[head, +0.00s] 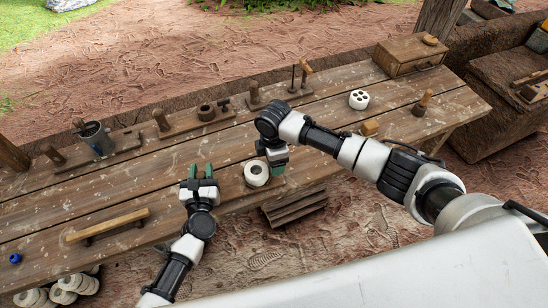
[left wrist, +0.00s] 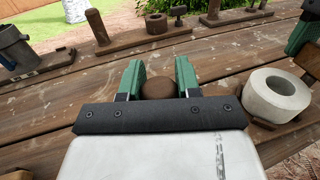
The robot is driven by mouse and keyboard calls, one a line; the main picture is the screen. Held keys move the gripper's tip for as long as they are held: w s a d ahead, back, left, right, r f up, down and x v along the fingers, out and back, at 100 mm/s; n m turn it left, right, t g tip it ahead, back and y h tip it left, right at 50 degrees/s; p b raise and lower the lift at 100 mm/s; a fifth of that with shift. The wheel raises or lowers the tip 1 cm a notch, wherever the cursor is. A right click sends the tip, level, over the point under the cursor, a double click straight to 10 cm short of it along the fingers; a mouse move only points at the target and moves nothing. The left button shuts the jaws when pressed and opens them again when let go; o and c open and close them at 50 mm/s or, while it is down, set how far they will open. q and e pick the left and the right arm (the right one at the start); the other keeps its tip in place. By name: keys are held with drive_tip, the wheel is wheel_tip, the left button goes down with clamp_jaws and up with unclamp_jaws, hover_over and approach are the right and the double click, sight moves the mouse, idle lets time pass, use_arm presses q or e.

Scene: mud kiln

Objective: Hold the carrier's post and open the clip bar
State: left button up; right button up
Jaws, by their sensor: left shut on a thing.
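Boards with pegs (head: 200,117) and a metal cup (head: 95,134) line the table's back. A wooden handle (head: 107,226) lies at front left. A holed white block (head: 358,99) and a drawer box (head: 410,56) stand at right. The table middle is fairly clear.

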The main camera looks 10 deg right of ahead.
drive_tip(key=o, duration=0.9)
drive_tip(key=shift+o, duration=0.2)
drive_tip(key=shift+r, duration=0.1)
wheel_tip(320, 180, up, 12)
use_arm(q)
drive_tip(key=o, duration=1.1)
use_arm(e)
wheel_tip(320, 180, up, 4)
drive_tip(key=shift+f, duration=0.1)
